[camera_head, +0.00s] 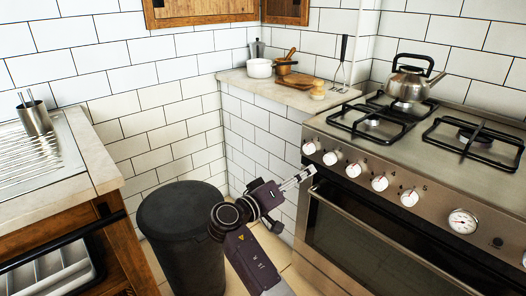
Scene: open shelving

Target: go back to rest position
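My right gripper (297,179) is in the middle of the head view, at the end of a dark arm rising from the bottom edge. It points to the right, in front of the stove's left side, and overlaps the stove edge in the picture. Its light fingertips are small and seen from the side, so I cannot tell whether they are open or shut. I see no object in it. My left gripper is not in view.
A dark bin (180,235) stands behind and left of my arm. The stove (470,190) with a kettle (408,84) is at right. A corner shelf (235,77) holds a white pot (259,68).

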